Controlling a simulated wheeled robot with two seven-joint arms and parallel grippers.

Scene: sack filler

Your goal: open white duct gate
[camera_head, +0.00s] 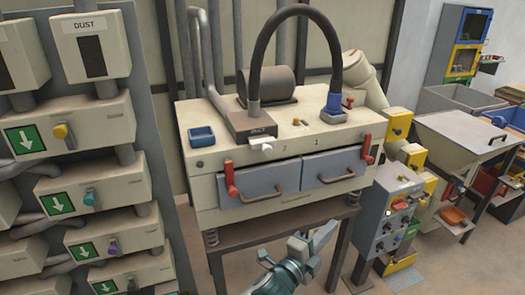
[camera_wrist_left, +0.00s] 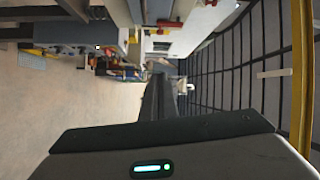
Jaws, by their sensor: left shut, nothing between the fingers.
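A small white handle (camera_head: 261,147) sticks out from the front of the grey duct box (camera_head: 250,122) on top of the cream machine. It is the only white handle I can make out, and I cannot tell how far its gate is open. Other duct gates at the left have a yellow knob (camera_head: 60,131), a teal knob (camera_head: 90,198) and a purple knob (camera_head: 113,247). My left gripper (camera_head: 323,236) is low in front of the machine, below the grey drawers, shut and empty. It is well apart from the white handle. My right gripper is not in view.
The cream machine (camera_head: 204,198) has two grey drawers with red latches (camera_head: 231,178) at the sides. A black hose (camera_head: 264,50) arches above its top. A control box (camera_head: 392,212) stands at the right. Open floor shows in the left wrist view (camera_wrist_left: 60,110).

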